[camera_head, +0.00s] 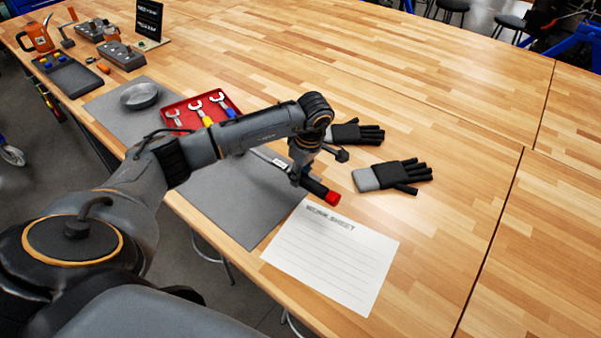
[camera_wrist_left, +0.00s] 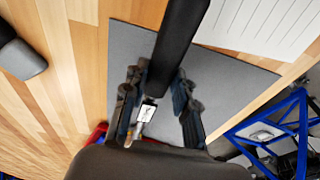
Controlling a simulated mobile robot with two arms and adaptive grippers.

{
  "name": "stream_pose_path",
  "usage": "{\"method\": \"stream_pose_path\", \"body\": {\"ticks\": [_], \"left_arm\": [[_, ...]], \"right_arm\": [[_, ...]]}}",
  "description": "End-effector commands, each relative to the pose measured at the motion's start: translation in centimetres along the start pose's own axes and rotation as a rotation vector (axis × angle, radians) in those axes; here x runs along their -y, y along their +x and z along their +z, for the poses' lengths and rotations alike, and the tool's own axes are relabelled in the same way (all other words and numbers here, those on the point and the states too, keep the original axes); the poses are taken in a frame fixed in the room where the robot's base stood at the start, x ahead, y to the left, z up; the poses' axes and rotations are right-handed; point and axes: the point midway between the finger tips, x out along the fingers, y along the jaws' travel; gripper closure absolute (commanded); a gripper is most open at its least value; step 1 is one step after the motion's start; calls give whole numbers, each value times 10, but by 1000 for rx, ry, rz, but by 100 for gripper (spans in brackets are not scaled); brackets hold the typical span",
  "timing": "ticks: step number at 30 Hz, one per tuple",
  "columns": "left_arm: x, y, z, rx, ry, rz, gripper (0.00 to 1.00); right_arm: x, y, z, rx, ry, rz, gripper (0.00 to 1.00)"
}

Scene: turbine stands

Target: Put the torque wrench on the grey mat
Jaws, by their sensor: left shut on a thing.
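The torque wrench (camera_head: 315,187) has a black handle with a red end and a silver shaft running back to the left. My left gripper (camera_head: 299,175) is shut on it near the handle. In the left wrist view the black handle (camera_wrist_left: 177,45) and a white label show between the fingers of the gripper (camera_wrist_left: 158,108). The grey mat (camera_head: 238,205) lies on the bench under the arm, and it also shows below the wrench in the left wrist view (camera_wrist_left: 132,65). The wrench's red end reaches past the mat's right edge. I cannot tell whether the wrench touches the mat.
A white worksheet (camera_head: 330,262) lies right of the mat. Two dark gloves (camera_head: 395,175) lie behind it. The bench (camera_head: 450,120) is clear at right.

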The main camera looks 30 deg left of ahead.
Motion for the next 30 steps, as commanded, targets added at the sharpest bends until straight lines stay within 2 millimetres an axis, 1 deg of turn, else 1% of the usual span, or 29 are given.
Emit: {"method": "stream_pose_path", "body": {"ticks": [1, 5, 13, 27, 30], "left_arm": [[0, 0, 0, -1, -2, 0, 100], [-1, 11, 1, -1, -2, 3, 100], [-1, 14, 2, 0, -1, 4, 100], [0, 28, 4, 2, -2, 1, 100], [0, 26, 4, 2, -2, 1, 100]], "right_arm": [[0, -10, 1, 3, 1, 0, 31], [0, -14, 2, 5, 1, -1, 31], [2, -11, 3, 7, 2, -3, 31], [5, 2, 4, 7, 3, -6, 31], [5, 1, 4, 6, 2, -6, 31]]}}
